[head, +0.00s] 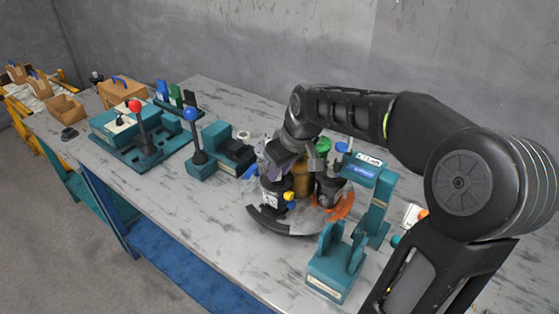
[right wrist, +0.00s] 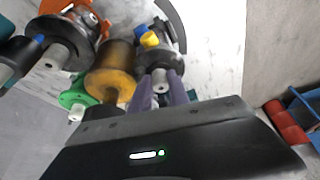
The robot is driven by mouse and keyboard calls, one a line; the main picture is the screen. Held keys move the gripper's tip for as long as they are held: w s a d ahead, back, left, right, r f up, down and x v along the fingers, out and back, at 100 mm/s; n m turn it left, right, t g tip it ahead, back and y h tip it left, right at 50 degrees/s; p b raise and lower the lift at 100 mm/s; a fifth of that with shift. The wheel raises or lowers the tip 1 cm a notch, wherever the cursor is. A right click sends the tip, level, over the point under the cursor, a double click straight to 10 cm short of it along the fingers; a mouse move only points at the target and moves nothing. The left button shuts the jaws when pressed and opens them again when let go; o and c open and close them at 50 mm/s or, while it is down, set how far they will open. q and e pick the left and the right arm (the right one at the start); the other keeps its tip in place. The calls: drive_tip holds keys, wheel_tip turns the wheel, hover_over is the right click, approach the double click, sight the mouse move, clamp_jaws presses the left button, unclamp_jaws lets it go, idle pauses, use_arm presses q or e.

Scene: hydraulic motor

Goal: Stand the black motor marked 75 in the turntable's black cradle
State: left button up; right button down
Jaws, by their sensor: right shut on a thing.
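A black motor (head: 272,190) with a white label and a yellow fitting (head: 289,196) is upright at the near left of the round turntable (head: 284,226). The label's number is too small to read. My right gripper (head: 279,162) comes down on it from above. In the right wrist view, the two fingers of my right gripper (right wrist: 162,88) are shut on the shaft at the top of the black motor (right wrist: 166,62). The motor's foot and the black cradle are hidden or cannot be told apart, so I cannot tell whether it is seated. My left gripper is not in view.
An amber cylinder (right wrist: 112,72) and another dark motor (head: 327,188), by an orange sector (head: 341,208), stand close beside it on the turntable. A teal post (head: 375,205) and teal fork stand (head: 333,268) are at the right. Teal lever units (head: 140,135) stand left.

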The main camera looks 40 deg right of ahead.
drive_tip(key=shift+w+f, duration=0.1)
drive_tip(key=shift+f, duration=0.1)
drive_tip(key=shift+f, duration=0.2)
drive_tip(key=c, duration=1.2)
unclamp_jaws()
drive_tip(key=shift+c, duration=0.2)
drive_tip(key=shift+r, duration=0.1)
drive_tip(key=v, duration=1.2)
drive_tip(key=shift+s, duration=0.2)
